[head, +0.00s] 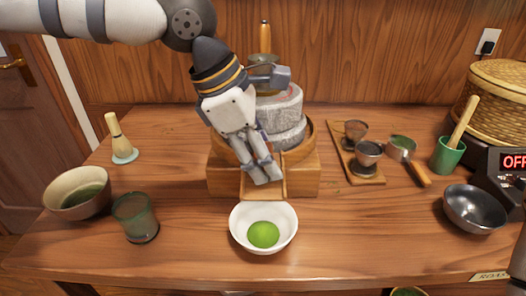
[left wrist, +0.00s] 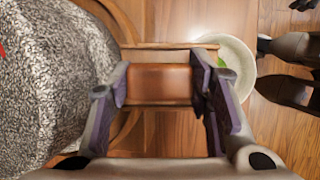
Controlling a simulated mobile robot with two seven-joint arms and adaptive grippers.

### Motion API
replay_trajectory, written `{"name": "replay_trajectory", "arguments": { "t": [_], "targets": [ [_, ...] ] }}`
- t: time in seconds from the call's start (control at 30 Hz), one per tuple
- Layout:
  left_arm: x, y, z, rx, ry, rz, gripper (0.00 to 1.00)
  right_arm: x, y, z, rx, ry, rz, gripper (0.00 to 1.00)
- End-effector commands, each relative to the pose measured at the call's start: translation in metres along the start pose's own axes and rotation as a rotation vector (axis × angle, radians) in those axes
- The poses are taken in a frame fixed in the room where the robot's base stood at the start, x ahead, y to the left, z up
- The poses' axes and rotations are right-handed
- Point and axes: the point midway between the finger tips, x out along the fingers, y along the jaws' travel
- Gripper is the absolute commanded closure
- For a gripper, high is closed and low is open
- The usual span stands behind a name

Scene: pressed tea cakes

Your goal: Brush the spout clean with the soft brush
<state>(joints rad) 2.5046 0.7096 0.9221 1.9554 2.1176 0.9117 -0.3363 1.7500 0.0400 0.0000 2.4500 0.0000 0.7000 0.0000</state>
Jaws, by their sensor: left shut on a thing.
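My left gripper (head: 267,176) points down in front of the stone mill, over the wooden spout (head: 274,192). In the left wrist view its two fingers (left wrist: 160,88) are closed against a flat brown wooden piece (left wrist: 160,84), which seems to be the soft brush's handle. Its bristles are hidden, so I cannot tell whether they touch the spout. The grey stone mill (head: 281,104) stands in a round wooden trough on a box base; its stone (left wrist: 55,80) fills the left of the wrist view.
A white bowl (head: 290,236) with green powder sits just below the spout. Left are a whisk on a stand (head: 118,145), a tea bowl (head: 62,200) and a green glass (head: 135,215). Right are a small tray (head: 368,178), a scoop (head: 417,172) and a dark bowl (head: 474,222).

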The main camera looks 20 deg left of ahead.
Motion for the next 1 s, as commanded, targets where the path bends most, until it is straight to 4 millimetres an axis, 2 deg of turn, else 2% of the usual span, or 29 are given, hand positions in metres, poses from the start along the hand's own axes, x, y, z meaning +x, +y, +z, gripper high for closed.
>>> {"name": "replay_trajectory", "arguments": {
  "t": [0.17, 0.8, 1.0],
  "targets": [
    [0.002, -0.004, -0.002, 0.001, 0.004, -0.005, 0.77, 0.001, 0.000, 0.001, 0.000, -0.002, 0.000, 0.17],
    [-0.001, -0.049, 0.000, 0.000, 0.004, -0.005, 0.77, 0.001, 0.000, 0.001, 0.000, -0.002, 0.000, 0.17],
    [0.000, -0.038, 0.000, -0.003, 0.002, -0.005, 0.77, 0.003, 0.000, 0.002, 0.000, -0.010, 0.000, 0.17]
  ]
}}
